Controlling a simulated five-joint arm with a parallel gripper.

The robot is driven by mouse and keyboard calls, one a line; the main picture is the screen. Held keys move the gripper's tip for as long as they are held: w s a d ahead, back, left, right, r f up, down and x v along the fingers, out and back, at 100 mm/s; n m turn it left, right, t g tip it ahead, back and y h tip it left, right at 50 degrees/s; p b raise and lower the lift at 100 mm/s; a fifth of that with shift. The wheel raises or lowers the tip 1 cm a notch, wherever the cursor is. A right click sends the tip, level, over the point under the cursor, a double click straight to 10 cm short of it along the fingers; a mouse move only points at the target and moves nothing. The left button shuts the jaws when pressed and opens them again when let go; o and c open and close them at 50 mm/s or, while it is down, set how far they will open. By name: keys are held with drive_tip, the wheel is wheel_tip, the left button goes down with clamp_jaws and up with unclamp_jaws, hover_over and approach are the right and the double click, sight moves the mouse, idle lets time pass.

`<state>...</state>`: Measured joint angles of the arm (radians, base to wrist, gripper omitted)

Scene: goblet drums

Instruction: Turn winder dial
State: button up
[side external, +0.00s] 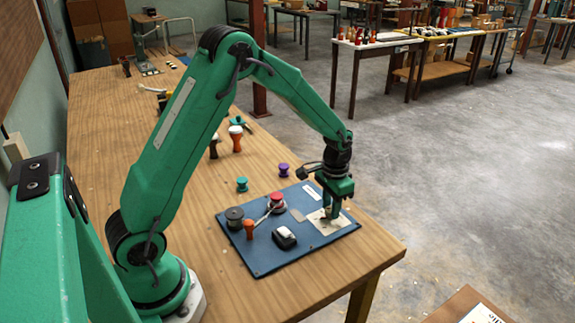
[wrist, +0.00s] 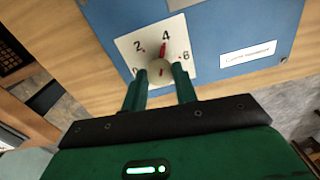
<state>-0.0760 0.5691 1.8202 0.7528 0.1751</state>
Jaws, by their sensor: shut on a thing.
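The winder dial's cream plate (wrist: 130,48) lies on a blue board (wrist: 215,30) and carries printed numbers, with 2, 4 and 6 readable. My gripper (wrist: 162,74) is shut on the knob, one green finger on each side. In the side view my gripper (side external: 330,214) points down onto the cream plate (side external: 342,223) at the board's right end; the knob is hidden there by the fingers.
On the board (side external: 265,265) stand a black-and-white device (side external: 284,238), a red-topped spool (side external: 277,202), a dark spool (side external: 234,217) and an orange piece (side external: 249,229). Teal (side external: 242,184) and purple (side external: 283,169) spools stand behind it. The table edge is close on the right.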

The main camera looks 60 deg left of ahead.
idle(0.3)
drive_tip(key=o, duration=1)
drive_tip(key=shift+c, duration=0.2)
drive_tip(key=shift+r, duration=0.1)
drive_tip(key=shift+r, duration=3.8)
drive_tip(key=shift+r, duration=0.15)
